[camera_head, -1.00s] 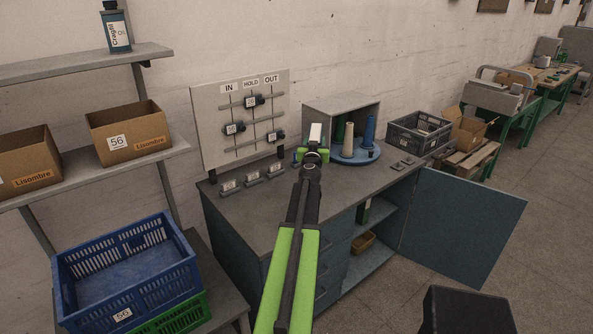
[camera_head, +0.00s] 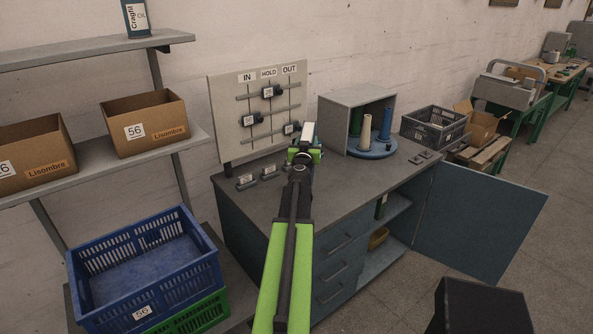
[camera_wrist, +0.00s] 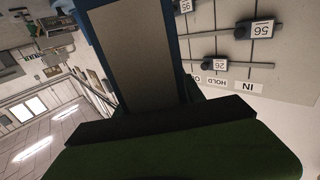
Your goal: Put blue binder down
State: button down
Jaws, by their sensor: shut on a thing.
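My gripper (camera_head: 303,154) is above the grey worktop (camera_head: 340,185), in front of the lower right corner of the IN/HOLD/OUT board. It is shut on the blue binder (camera_head: 308,132), which shows as a small pale shape with a dark edge above the jaws. In the wrist view the binder (camera_wrist: 135,55) fills the upper middle as a grey-brown panel with blue edges. Dark and green gripper parts cover the bottom of that view and hide the held end. I cannot tell any contact between binder and worktop.
The board (camera_head: 228,110) carries numbered sliders. Small labelled blocks (camera_head: 268,173) sit on the worktop below it. A round blue stand (camera_head: 372,152) with cones and a grey crate (camera_head: 434,130) are to the right. A cabinet door (camera_head: 480,220) hangs open. A blue crate (camera_head: 145,265) stands left.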

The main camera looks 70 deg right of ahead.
jog(key=w+a+f+b, duration=0.2)
jog(key=w+a+f, duration=0.1)
jog(key=a, duration=0.2)
jog(key=shift+w+a+f+b, duration=0.15)
jog(key=shift+f+b, duration=0.2)
jog(key=shift+f, duration=0.05)
notch_tip(320, 180, down, 4)
jog(key=b, duration=0.4)
jog(key=shift+f, duration=0.1)
jog(key=c, duration=0.7)
grip_release()
